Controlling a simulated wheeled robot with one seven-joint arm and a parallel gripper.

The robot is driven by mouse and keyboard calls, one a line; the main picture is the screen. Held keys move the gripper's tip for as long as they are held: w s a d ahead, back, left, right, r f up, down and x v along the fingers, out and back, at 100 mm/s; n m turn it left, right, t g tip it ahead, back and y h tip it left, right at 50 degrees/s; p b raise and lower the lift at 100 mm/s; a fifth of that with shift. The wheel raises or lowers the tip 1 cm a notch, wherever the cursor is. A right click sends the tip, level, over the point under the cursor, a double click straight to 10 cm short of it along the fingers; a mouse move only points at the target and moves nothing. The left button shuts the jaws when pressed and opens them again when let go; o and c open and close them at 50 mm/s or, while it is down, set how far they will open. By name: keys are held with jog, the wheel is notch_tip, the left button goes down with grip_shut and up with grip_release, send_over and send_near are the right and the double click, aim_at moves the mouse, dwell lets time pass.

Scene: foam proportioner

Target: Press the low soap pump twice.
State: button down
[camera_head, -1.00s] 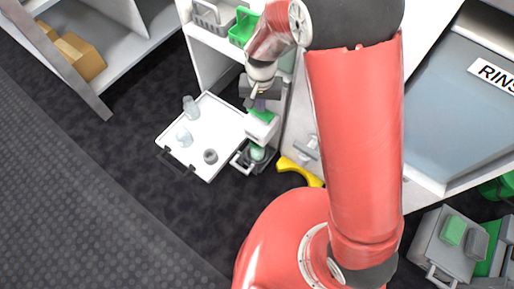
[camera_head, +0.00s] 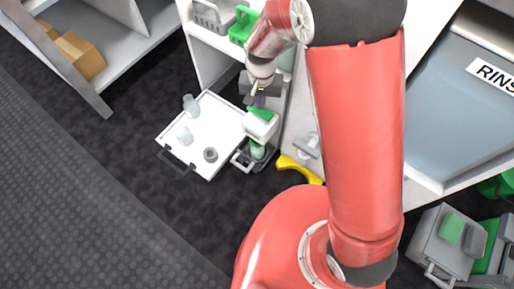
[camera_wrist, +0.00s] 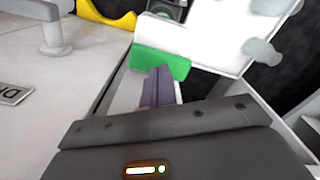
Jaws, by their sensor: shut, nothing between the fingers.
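The low soap pump appears to be the white unit (camera_head: 262,126) with a green top (camera_head: 259,112), beside the white tray's right corner. A green bottle (camera_head: 257,151) shows below it in a dark holder. My gripper (camera_head: 260,102) is shut and empty, pointing down just above the green top. In the wrist view, the closed purple-grey fingers (camera_wrist: 158,88) overlap the near edge of the green top (camera_wrist: 160,63). I cannot tell whether they touch it. My fingers and gripper body hide part of the unit there.
The white tray (camera_head: 218,122) left of the pump holds two clear vessels (camera_head: 190,104) and a grey ring (camera_head: 210,155). A yellow object (camera_head: 299,169) lies to the right. A shelf with a green basket (camera_head: 243,27) stands behind. Dark floor is free at left.

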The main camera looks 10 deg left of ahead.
jog(key=shift+f+b, duration=1.2)
jog(key=shift+f, duration=0.7)
jog(key=shift+r, duration=0.1)
jog(key=shift+r+p, duration=1.6)
jog(key=shift+r, duration=0.4)
notch_tip(320, 180, up, 6)
jog(key=p, duration=0.4)
